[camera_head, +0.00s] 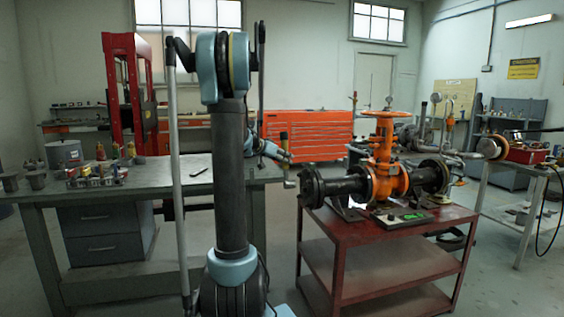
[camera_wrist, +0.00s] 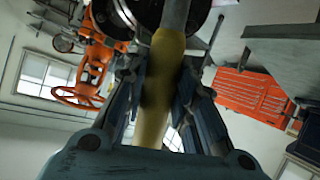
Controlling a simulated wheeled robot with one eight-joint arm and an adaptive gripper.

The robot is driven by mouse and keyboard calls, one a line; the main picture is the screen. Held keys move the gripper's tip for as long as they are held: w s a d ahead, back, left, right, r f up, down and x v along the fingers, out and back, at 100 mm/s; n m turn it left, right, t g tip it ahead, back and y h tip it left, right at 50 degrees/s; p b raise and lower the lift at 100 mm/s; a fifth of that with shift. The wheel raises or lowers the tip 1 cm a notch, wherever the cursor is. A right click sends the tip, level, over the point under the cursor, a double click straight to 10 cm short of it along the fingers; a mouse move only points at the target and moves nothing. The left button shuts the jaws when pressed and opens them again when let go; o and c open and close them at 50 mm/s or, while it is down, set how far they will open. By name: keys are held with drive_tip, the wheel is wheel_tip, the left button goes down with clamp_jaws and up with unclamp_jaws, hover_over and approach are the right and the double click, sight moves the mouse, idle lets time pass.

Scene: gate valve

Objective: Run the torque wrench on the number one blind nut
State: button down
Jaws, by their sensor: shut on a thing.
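My gripper (camera_wrist: 160,90) is shut on the yellow handle (camera_wrist: 157,85) of a tool with a grey shaft, which I take to be the torque wrench. In the head view my gripper (camera_head: 283,155) is left of the valve, near the dark end flange (camera_head: 311,187). The tool's lower end hangs close to that flange; I cannot tell whether it touches. The orange gate valve (camera_head: 384,160) stands upright with its handwheel on top; it also shows in the wrist view (camera_wrist: 92,72). The number one blind nut is too small to make out.
The valve sits on a red cart (camera_head: 400,240) with a small dark panel (camera_head: 404,218) in front. A grey workbench (camera_head: 110,195) with loose parts is at the left. An orange tool chest (camera_head: 310,135) stands behind. A table is at the right.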

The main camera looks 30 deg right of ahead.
drive_tip(key=d, duration=0.1)
drive_tip(key=s+d, duration=0.1)
drive_tip(key=d, duration=0.1)
drive_tip(key=shift+d, duration=0.3)
idle(0.5)
drive_tip(key=shift+s+r, duration=0.1)
